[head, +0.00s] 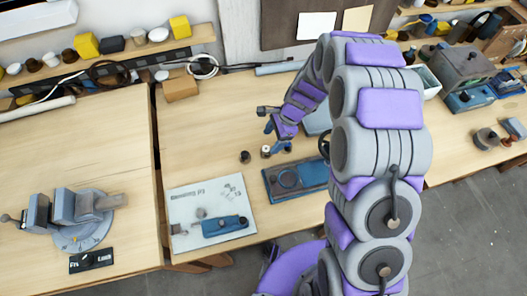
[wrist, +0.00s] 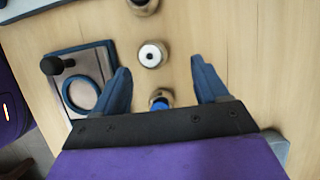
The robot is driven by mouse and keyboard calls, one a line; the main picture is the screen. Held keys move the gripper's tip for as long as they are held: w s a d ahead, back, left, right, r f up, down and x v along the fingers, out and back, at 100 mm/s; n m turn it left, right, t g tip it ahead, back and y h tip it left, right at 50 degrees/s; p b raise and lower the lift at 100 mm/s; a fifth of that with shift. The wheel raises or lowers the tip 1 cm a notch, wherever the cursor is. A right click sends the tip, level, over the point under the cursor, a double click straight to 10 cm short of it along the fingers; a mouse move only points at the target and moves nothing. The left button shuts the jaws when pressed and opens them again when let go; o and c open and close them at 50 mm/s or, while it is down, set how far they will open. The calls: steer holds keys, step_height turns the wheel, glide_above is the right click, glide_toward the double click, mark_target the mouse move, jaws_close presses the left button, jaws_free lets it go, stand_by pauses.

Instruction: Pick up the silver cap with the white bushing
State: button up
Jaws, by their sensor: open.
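The silver cap with the white bushing (wrist: 151,54) stands on the wooden bench in the wrist view, a round metal ring with a white centre and a dark hole. It shows small in the head view (head: 266,152). My gripper (wrist: 160,65) is open, with its blue fingers spread and the cap just ahead of the gap between the tips, nearer the left finger. Nothing is seen gripped. In the head view my gripper (head: 278,137) is over the bench close to the cap; its height above the bench is hard to tell.
A second metal cap with a blue centre (wrist: 160,98) lies between my fingers, partly hidden by the gripper body. A third cap (wrist: 143,4) is cut off at the top. A blue tray with a ring (head: 282,182) and a white sheet (head: 185,210) are nearby. A vise (head: 75,210) stands left.

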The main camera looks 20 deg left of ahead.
mark_target(269, 148)
steer(key=shift+s+d+f, duration=0.15)
steer(key=shift+d+f, duration=0.1)
steer(key=shift+d, duration=0.15)
steer(key=x, duration=0.2)
steer(key=b+x, duration=0.1)
steer(key=x, duration=0.1)
steer(key=shift+s+a+f, duration=0.2)
steer(key=shift+s+a, duration=0.1)
steer(key=shift+s, duration=0.15)
steer(key=shift+a+f, duration=0.15)
steer(key=shift+a, duration=0.05)
steer(key=shift+d, duration=0.15)
steer(key=shift+c, duration=0.9)
steer(key=c, duration=1)
